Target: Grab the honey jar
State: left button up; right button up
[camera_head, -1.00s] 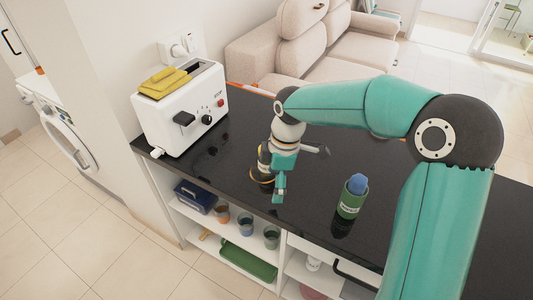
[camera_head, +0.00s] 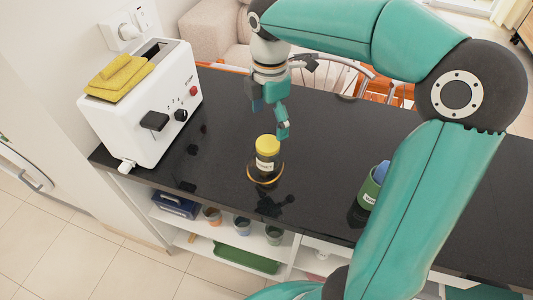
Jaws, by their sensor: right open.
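The honey jar (camera_head: 266,158) is a small dark jar with a yellow lid and a pale label. It stands upright on the black counter (camera_head: 330,130), with a thin orange ring around its base. My right gripper (camera_head: 283,130) is open and empty, just above and slightly to the right of the jar's lid. One finger hangs close to the lid; whether it touches cannot be told. My left gripper is not in view.
A white toaster (camera_head: 150,135) with yellow sponges or slices on top stands at the left. A green container with a blue top (camera_head: 370,188) stands to the right, partly behind my arm. Shelves below hold several cups (camera_head: 243,226) and a green tray (camera_head: 245,259).

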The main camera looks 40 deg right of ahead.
aim_at(270, 141)
notch_tip(270, 141, down, 6)
jog(key=shift+f, duration=0.25)
jog(key=shift+a+f, duration=0.2)
jog(key=shift+f, duration=2.45)
jog(key=shift+s, duration=0.1)
jog(key=shift+c, duration=0.2)
jog(key=c, duration=1.3)
jog(key=shift+r, duration=0.2)
